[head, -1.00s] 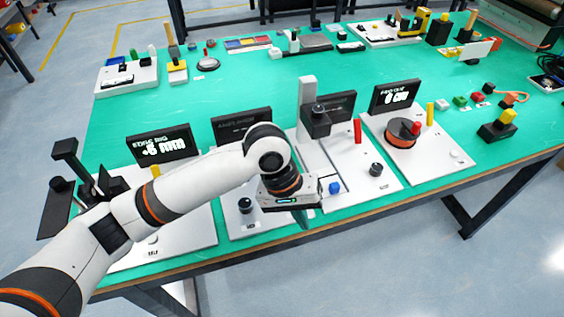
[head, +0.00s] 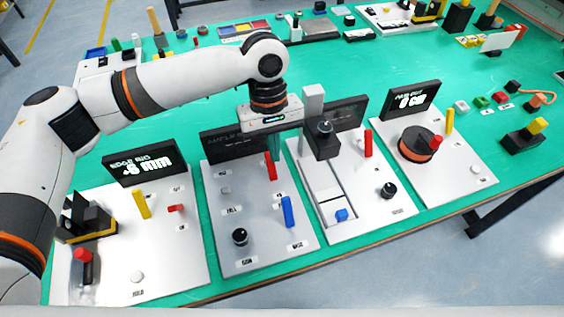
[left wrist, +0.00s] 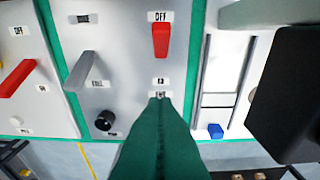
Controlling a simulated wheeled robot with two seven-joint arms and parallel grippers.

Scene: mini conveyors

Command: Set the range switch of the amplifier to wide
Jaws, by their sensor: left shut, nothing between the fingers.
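The amplifier is a grey-white panel (head: 262,250) with a dark display (head: 235,143), second from the left in the head view. It has a red lever (head: 270,166), a small grey lever (head: 225,190), a blue lever (head: 288,212) and a black knob (head: 240,237). The label below the blue lever seems to read WIDE. In the left wrist view the red lever (left wrist: 161,40) shows under an OFF label; the blue lever is not visible there. My left gripper (left wrist: 160,98) is shut and empty, its green fingers over the panel. In the head view its body (head: 268,120) is near the display; its fingertips are unclear.
Other panels stand on both sides: one with a yellow lever (head: 141,204) on the left, one with a tall post and black block (head: 322,143) close on the right, and one with an orange reel (head: 415,146).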

